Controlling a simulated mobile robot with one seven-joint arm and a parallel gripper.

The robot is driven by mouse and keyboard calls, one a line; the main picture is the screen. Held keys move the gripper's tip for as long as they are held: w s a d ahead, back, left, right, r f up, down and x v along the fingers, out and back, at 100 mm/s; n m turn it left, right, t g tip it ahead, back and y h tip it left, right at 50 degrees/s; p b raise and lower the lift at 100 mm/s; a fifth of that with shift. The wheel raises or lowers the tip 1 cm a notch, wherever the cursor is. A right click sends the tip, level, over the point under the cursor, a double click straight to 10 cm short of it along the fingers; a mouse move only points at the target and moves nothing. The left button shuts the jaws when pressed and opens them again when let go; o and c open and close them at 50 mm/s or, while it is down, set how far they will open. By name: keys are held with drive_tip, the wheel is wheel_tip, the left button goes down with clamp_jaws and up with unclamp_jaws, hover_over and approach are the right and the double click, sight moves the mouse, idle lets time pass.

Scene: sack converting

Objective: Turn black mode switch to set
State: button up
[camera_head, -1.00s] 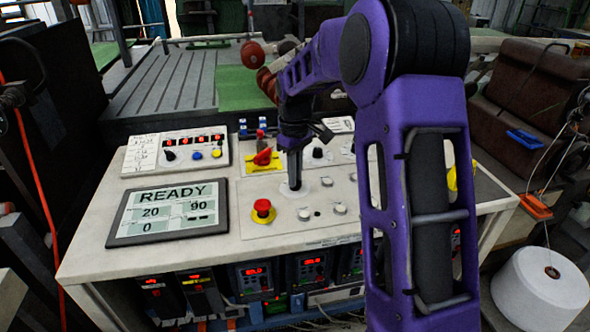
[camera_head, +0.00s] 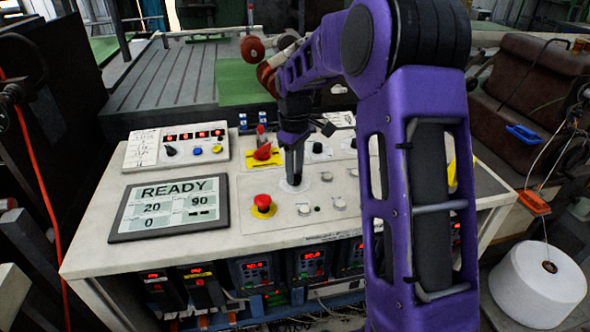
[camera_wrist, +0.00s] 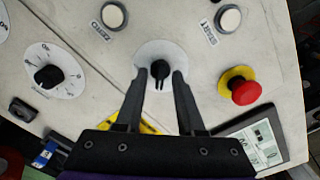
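A black switch knob (camera_wrist: 160,69) sits on a round white dial plate (camera_wrist: 150,52) on the console's pale top. In the wrist view my gripper (camera_wrist: 159,73) has one finger on each side of the knob, with a visible gap on both sides. The gripper is open. I cannot read the dial's markings. In the head view my gripper (camera_head: 293,182) points down at the white dial plate (camera_head: 302,187) and hides the knob.
A red emergency button (camera_head: 263,202) is left of my gripper, with a red-yellow switch (camera_head: 263,152) behind it. White buttons (camera_head: 304,209) lie close by. A numbered black knob (camera_wrist: 48,76) is nearby. A READY display (camera_head: 170,206) stands at left.

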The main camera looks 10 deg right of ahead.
drive_tip(key=shift+r, duration=0.1)
wheel_tip(320, 180, up, 17)
drive_tip(key=p, duration=0.2)
idle(0.5)
drive_tip(key=shift+r, duration=0.1)
